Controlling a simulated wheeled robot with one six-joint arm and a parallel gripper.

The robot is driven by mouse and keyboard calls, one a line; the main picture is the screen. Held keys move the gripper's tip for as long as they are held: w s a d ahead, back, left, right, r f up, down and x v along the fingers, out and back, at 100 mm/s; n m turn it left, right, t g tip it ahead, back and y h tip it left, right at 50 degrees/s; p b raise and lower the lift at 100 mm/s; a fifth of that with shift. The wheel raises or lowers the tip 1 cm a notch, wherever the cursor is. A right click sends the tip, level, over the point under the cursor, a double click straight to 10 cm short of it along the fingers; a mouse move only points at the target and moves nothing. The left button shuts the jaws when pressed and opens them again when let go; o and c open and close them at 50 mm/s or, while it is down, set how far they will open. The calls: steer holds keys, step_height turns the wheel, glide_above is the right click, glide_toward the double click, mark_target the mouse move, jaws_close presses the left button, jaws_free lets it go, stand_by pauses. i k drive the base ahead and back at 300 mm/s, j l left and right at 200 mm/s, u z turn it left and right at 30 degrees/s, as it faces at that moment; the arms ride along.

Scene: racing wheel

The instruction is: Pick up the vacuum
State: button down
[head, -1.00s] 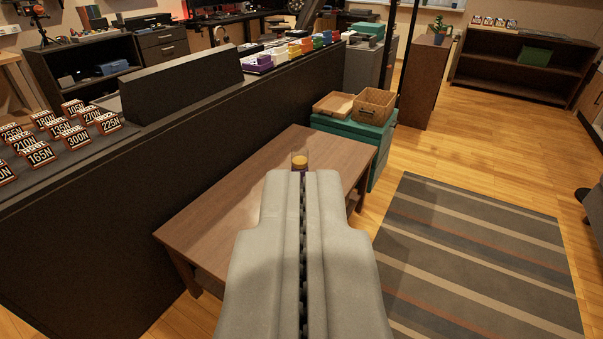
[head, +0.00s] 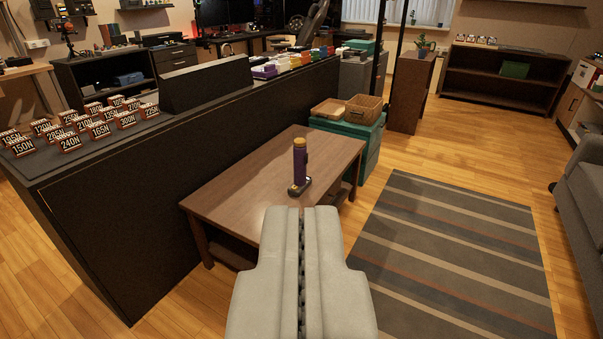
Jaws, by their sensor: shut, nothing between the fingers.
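The vacuum (head: 299,164) looks like a slim dark purple upright body with a yellowish top, on a small dark base. It stands upright on the brown wooden table (head: 235,186), toward the table's right side. My gripper (head: 301,212) is shut and empty. In the picture its tips lie just below the vacuum's base, with the vacuum beyond them and apart from them. The gripper covers the near edge of the table.
A long black counter (head: 120,215) with several number signs runs along the table's left. A green chest (head: 368,143) with a wicker basket (head: 363,108) stands behind the table. A striped rug (head: 460,250) and a grey sofa (head: 585,185) are at right. The rug is clear.

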mark_target(300, 156)
steer(key=i+l+u, duration=0.25)
steer(key=i+l, duration=0.3)
steer(key=i, duration=0.2)
steer(key=i+l+u, duration=0.3)
steer(key=i+l, duration=0.4)
steer(key=i+l+u, duration=0.25)
steer(key=i+l, duration=0.35)
steer(key=l, duration=0.25)
